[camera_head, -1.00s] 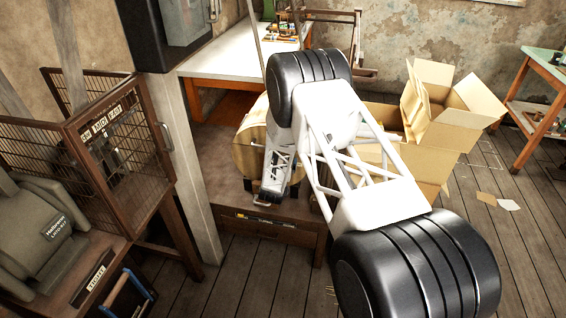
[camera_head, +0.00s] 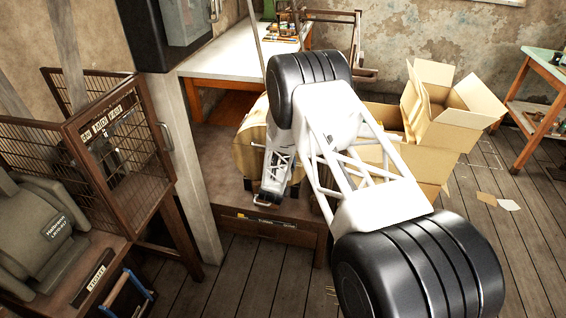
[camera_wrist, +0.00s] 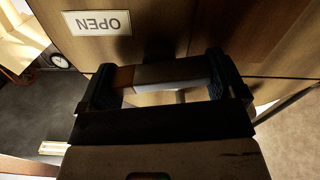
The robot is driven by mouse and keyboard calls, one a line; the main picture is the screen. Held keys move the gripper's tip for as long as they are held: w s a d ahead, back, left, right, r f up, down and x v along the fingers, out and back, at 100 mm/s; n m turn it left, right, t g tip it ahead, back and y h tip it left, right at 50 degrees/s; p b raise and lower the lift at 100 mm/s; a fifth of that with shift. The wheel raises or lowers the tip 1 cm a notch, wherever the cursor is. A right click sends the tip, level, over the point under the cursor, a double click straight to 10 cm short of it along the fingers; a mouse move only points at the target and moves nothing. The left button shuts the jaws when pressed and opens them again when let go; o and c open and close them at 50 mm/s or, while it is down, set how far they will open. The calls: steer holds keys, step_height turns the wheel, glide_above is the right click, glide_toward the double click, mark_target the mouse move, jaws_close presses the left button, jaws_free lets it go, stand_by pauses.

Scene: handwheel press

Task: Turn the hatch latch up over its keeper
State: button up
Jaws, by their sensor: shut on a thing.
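My gripper (camera_wrist: 160,80) is shut on the hatch latch (camera_wrist: 170,73), a short bar with a brown end and a pale grey length, lying across between its two dark fingers in the wrist view. Behind it is a brown wooden panel with an OPEN label (camera_wrist: 97,22) that reads upside down. In the head view my gripper (camera_head: 269,194) is low at the front of a wooden barrel-like body (camera_head: 250,146); my arm covers much of it. The latch is not clear there. I cannot make out the keeper in either view.
A low brown bench (camera_head: 265,229) stands under the barrel-like body. Open cardboard boxes (camera_head: 440,125) stand to the right. A grey post (camera_head: 189,165) and a mesh-doored cage (camera_head: 118,135) are at the left. Floor in front is clear.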

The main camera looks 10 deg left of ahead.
steer(key=n, duration=0.8)
steer(key=shift+a+f, duration=0.1)
steer(key=shift+f, duration=0.05)
steer(key=n, duration=0.3)
steer(key=shift+n, duration=0.3)
steer(key=shift+a+f+n, duration=0.1)
steer(key=shift+f+n, duration=0.05)
steer(key=shift+n, duration=1.75)
steer(key=o, duration=0.6)
steer(key=shift+o, duration=0.2)
steer(key=shift+s, duration=0.1)
steer(key=s, duration=0.7)
steer(key=shift+s, duration=0.3)
